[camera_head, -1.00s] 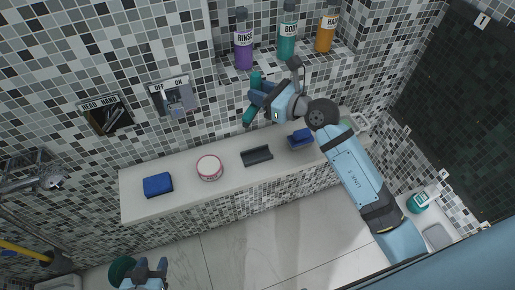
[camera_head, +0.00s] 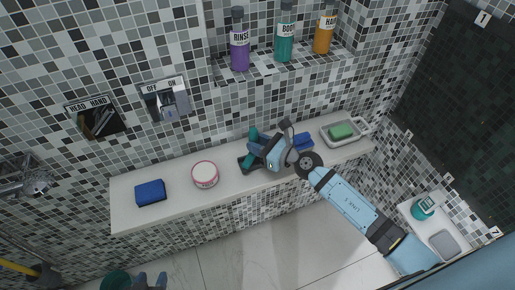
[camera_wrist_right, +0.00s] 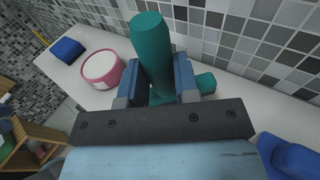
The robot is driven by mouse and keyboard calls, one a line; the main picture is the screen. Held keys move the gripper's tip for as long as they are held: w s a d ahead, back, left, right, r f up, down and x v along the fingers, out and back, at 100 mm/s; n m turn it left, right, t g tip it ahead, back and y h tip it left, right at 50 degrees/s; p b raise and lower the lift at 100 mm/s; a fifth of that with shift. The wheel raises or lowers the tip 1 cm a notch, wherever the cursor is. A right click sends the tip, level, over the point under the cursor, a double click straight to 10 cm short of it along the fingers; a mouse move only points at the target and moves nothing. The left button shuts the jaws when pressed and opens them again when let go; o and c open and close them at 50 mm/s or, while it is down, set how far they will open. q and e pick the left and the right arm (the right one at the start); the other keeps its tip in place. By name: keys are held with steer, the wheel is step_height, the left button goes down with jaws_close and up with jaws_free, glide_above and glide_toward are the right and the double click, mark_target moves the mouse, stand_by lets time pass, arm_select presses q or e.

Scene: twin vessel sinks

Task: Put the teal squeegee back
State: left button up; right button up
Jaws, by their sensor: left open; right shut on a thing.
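The teal squeegee (camera_head: 252,133) is in my right gripper (camera_head: 257,146), over the white ledge. In the right wrist view its thick teal handle (camera_wrist_right: 150,40) stands up between the two fingers of the gripper (camera_wrist_right: 160,82), with a teal crosspiece showing at the right.
On the white ledge (camera_head: 225,198) are a blue sponge (camera_head: 150,192), a pink-and-white tin (camera_head: 205,174), another blue block (camera_head: 303,141) and a dish with a green soap (camera_head: 341,130). Bottles (camera_head: 240,48) stand on the shelf above. A dark green round thing (camera_head: 115,280) is near my left gripper.

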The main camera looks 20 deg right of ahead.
arm_select(q)
steer(key=shift+a+f, duration=0.1)
steer(key=shift+f, duration=0.35)
arm_select(e)
steer(key=shift+f, duration=0.45)
arm_select(q)
steer(key=shift+f, duration=0.1)
arm_select(e)
steer(key=shift+f, duration=0.1)
steer(key=o, duration=0.8)
steer(key=shift+o, duration=0.2)
